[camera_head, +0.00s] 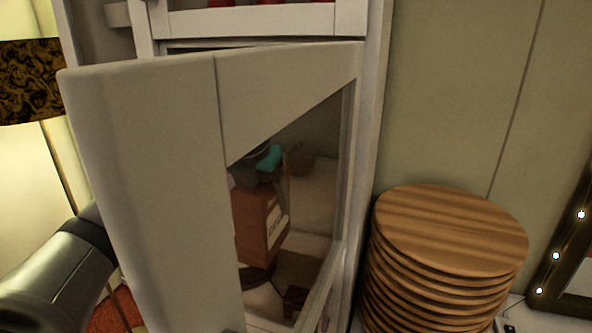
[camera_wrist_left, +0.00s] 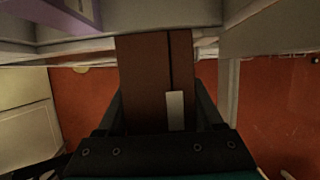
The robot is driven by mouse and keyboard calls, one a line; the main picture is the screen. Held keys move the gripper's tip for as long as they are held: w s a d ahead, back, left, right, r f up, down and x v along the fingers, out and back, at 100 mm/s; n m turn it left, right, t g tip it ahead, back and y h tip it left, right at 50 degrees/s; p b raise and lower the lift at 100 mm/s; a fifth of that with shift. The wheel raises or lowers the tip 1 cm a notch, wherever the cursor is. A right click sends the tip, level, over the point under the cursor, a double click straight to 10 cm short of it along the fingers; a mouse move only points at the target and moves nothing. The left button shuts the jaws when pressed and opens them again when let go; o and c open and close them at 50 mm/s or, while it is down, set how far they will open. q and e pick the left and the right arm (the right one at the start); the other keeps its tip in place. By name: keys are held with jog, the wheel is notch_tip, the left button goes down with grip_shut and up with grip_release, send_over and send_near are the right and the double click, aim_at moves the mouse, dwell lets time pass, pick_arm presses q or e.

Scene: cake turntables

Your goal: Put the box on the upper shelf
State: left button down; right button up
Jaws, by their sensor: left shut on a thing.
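The box (camera_head: 259,222) is brown with a white label. It shows through the glass of the open cabinet door (camera_head: 150,190) in the head view. My left gripper (camera_head: 266,160), dark with a teal part, is at the top of the box, also behind the glass. In the left wrist view the box (camera_wrist_left: 143,85) stands between the two dark fingers of my left gripper (camera_wrist_left: 162,105), shut on it. The upper shelf (camera_head: 255,22) of the white cabinet is at the top of the head view. My right gripper is in neither view.
The open door stands across the middle of the head view and hides much of my left arm. A tall stack of round wooden boards (camera_head: 450,230) stands right of the cabinet. A lamp (camera_head: 30,80) is at the left. Pale shelf edges (camera_wrist_left: 95,48) lie close beyond the box.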

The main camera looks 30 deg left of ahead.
pick_arm(q)
jog(key=w+a+p, duration=0.3)
jog(key=w+p, duration=0.1)
jog(key=w, duration=0.9)
jog(key=shift+w, duration=0.15)
jog(key=w+p, duration=0.1)
jog(key=w+a+f+p, duration=0.1)
jog(key=shift+w+f, duration=0.2)
jog(key=shift+w, duration=0.2)
jog(key=shift+d, duration=0.1)
jog(key=shift+f, duration=0.2)
grip_release()
